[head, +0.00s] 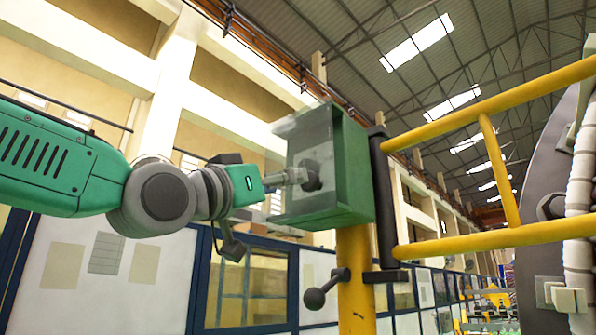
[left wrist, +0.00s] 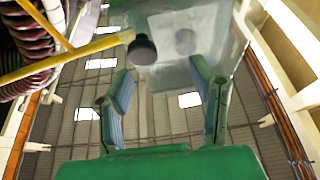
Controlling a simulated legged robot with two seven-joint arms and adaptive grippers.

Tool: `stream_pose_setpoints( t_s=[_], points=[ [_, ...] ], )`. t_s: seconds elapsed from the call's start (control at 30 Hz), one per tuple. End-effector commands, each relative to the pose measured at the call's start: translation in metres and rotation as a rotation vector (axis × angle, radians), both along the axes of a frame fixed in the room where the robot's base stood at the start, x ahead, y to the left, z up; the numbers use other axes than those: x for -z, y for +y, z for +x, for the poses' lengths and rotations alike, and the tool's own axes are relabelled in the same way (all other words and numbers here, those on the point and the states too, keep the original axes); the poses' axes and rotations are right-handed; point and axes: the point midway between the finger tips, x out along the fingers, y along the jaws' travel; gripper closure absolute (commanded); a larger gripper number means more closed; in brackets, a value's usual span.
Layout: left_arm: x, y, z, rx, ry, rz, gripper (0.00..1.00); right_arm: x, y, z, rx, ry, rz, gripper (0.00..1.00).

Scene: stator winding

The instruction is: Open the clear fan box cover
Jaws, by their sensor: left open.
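The green fan box (head: 355,165) stands on a yellow post, with its clear cover (head: 297,135) on the side facing my left arm. The cover looks closed over a dark round knob (head: 312,174). My left gripper (head: 300,175) is level with the cover's face, pointing at it from the left. In the left wrist view the gripper (left wrist: 162,72) has its two fingers spread, with nothing held between them. The clear cover (left wrist: 203,22) and the dark knob (left wrist: 142,50) show beyond the fingertips. I cannot tell whether a finger touches the cover. My right gripper is not in view.
A yellow railing (head: 480,105) runs to the right of the box, with a dark vertical bar (head: 382,200) close beside it. The yellow post (head: 355,285) carries a dark ball-ended lever (head: 315,298) below the box. Blue-framed wall panels (head: 245,290) stand behind.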

Motion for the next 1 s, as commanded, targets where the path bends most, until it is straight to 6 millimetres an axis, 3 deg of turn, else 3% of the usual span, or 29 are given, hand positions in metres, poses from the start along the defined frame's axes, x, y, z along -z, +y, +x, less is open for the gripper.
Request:
stream_pose_setpoints(
  t_s=[0.03, 0.23, 0.37, 0.6, 0.63, 0.77, 1.0],
  points=[
    [-0.004, -0.012, 0.006, 0.002, 0.000, 0.006, 0.50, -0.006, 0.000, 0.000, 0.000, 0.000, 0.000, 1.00],
    [-0.011, -0.036, 0.020, 0.002, 0.000, 0.012, 0.50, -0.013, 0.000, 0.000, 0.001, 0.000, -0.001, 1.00],
    [-0.011, -0.040, 0.025, 0.002, 0.002, 0.013, 0.50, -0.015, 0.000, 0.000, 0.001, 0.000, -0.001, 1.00],
    [-0.010, -0.030, 0.026, 0.002, 0.004, 0.007, 0.50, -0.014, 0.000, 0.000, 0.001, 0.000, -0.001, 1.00],
    [-0.010, -0.030, 0.026, 0.002, 0.004, 0.007, 0.56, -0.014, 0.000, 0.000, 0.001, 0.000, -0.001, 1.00],
    [-0.011, -0.029, 0.025, 0.002, 0.003, 0.006, 1.00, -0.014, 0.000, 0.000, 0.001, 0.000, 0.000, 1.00],
    [-0.013, -0.027, 0.024, 0.000, 0.001, 0.004, 1.00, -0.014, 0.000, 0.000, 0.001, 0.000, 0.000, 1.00]
  ],
)
